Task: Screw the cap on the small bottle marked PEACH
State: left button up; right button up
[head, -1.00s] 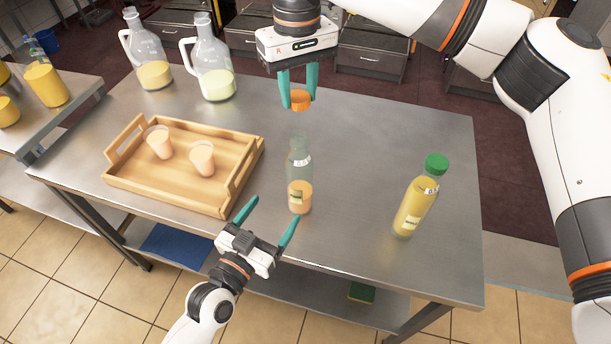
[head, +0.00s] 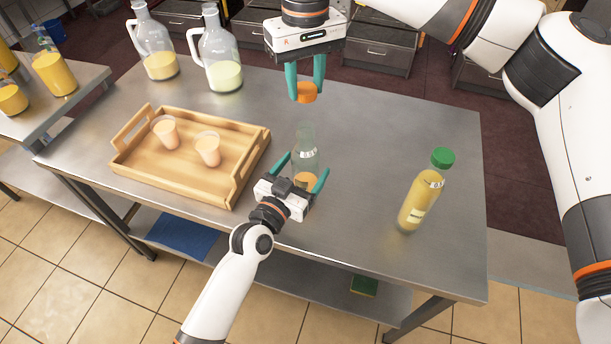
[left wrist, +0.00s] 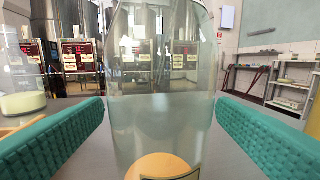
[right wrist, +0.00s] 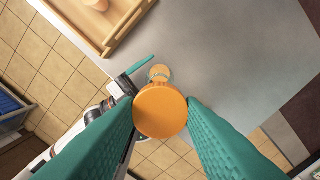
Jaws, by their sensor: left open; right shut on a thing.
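The small clear bottle (head: 306,150) stands upright and uncapped on the table, with peach-coloured liquid low inside. Its label is mostly hidden behind my left gripper, so I cannot read it. My left gripper (head: 301,172) is open, its fingers on either side of the bottle's lower part. The left wrist view shows the bottle (left wrist: 160,90) between the two fingers, with gaps at both sides. My right gripper (head: 306,92) is shut on the orange cap (head: 306,96) and holds it above the bottle, apart from it. The cap (right wrist: 160,110) fills the fingertips in the right wrist view.
A bottle with a green cap (head: 424,192) and yellow liquid stands to the right. A wooden tray (head: 180,182) with two cups is at the left. Two glass jugs (head: 221,62) (head: 155,45) stand at the back left. The table between bottle and green-capped bottle is clear.

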pick_arm(q)
jog(key=shift+w+d, duration=0.2)
jog(key=shift+w, duration=0.15)
jog(key=c, duration=1.5)
pick_arm(e)
jog(key=shift+f, duration=2.45)
jog(key=shift+s, duration=0.1)
jog(key=shift+f, duration=0.85)
jog(key=shift+f, duration=0.55)
